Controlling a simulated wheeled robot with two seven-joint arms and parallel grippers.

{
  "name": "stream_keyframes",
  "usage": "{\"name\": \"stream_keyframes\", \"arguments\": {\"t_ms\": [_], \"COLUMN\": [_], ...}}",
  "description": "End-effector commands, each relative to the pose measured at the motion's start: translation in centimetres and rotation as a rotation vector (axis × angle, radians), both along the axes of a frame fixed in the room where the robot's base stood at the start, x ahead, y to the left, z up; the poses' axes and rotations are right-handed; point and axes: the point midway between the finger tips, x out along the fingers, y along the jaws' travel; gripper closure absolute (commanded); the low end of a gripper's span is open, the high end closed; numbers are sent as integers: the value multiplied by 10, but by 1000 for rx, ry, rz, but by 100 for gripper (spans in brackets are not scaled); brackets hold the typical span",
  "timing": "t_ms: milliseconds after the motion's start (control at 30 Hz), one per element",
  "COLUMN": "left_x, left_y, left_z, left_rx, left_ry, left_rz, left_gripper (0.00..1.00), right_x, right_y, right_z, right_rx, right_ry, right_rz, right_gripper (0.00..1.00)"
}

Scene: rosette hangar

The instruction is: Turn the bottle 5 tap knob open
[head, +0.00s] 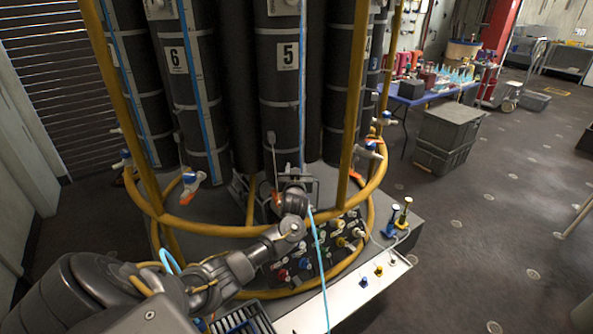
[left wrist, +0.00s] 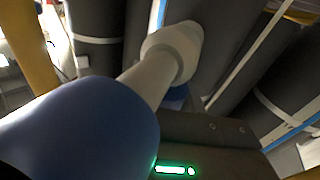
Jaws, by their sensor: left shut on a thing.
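Bottle 5 (head: 287,85) is a tall dark cylinder with a white number label, standing in the middle of the rack in the head view. My left gripper (head: 277,192) is at its foot, shut on the bottle 5 tap knob, which the gripper mostly hides in the head view. In the left wrist view a big rounded blue knob (left wrist: 85,125) fills the lower left, very close to the camera. A white tap stem (left wrist: 155,75) runs from it up towards the dark bottles. The knob's turn angle cannot be told. My right gripper is out of view.
A yellow ring rail (head: 205,229) and yellow posts surround the rack, close to my left arm. Bottle 6 (head: 176,75) has a white and blue tap (head: 192,181). A panel of coloured knobs (head: 300,262) lies below my forearm. Open floor lies to the right.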

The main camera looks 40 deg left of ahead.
Motion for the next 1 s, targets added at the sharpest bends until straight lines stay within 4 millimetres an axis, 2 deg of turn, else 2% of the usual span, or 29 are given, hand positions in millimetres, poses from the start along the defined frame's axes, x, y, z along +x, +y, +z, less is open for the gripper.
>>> {"name": "stream_keyframes", "arguments": {"t_ms": [100,333,467,800,1000], "left_x": [0,0,-6,-54,-77], "left_y": [1,0,-5,-42,-60], "left_z": [1,1,3,6,3], "left_rx": [1,0,-1,-4,-3], "left_ry": [-1,0,2,2,1], "left_rz": [0,-1,-2,-2,-1], "left_gripper": [52,52,52,52,52], "right_x": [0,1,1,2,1], "right_y": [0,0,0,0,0], "right_z": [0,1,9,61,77], "right_rx": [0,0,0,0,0], "right_ry": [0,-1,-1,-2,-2], "right_rz": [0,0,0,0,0], "right_gripper": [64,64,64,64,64]}}
